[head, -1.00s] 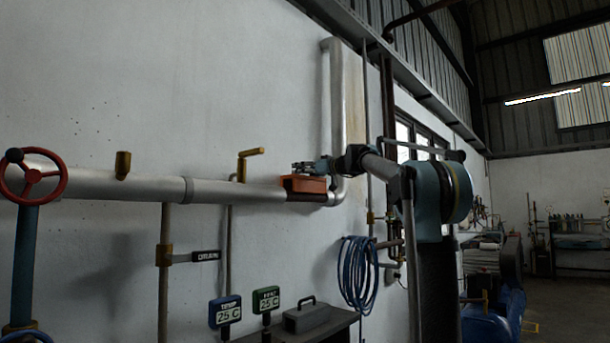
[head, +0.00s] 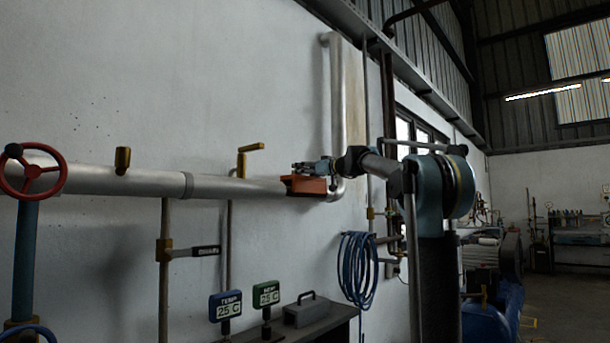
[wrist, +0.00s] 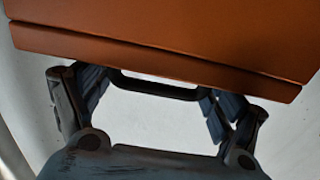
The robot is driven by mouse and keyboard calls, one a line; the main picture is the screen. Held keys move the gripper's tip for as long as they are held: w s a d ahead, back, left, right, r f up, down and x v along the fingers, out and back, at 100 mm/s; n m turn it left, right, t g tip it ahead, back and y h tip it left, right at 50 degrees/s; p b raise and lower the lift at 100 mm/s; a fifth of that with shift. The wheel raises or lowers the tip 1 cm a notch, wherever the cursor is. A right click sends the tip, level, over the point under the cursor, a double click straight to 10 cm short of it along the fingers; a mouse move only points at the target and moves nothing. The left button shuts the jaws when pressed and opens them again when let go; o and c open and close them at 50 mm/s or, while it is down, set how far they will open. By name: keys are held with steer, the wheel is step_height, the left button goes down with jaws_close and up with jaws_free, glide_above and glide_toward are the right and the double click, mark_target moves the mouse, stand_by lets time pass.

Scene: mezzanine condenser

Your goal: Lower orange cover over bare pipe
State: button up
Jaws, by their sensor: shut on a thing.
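An orange cover (head: 306,187) hangs at the right end of the silver pipe (head: 240,190) in the head view, just left of the pipe's bend. It overlaps the pipe's end in the picture. I cannot tell whether it sits around the pipe or in front of it. My gripper (head: 309,168) is at the cover's top and shut on its dark handle. In the wrist view the cover (wrist: 170,35) fills the top, with the handle (wrist: 155,88) between my gripper's fingers (wrist: 158,98). The pipe is not clearly visible there.
A red valve wheel (head: 31,170) and a brass fitting (head: 122,160) stand on the pipe's left part. A yellow-handled lever (head: 248,157) rises behind the pipe near the cover. A blue hose coil (head: 358,270) and two temperature displays (head: 226,306) are below.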

steer(key=shift+f, duration=1.3)
steer(key=o, duration=1.5)
steer(key=shift+o, duration=0.2)
steer(key=v, duration=1.2)
steer(key=shift+f, duration=0.1)
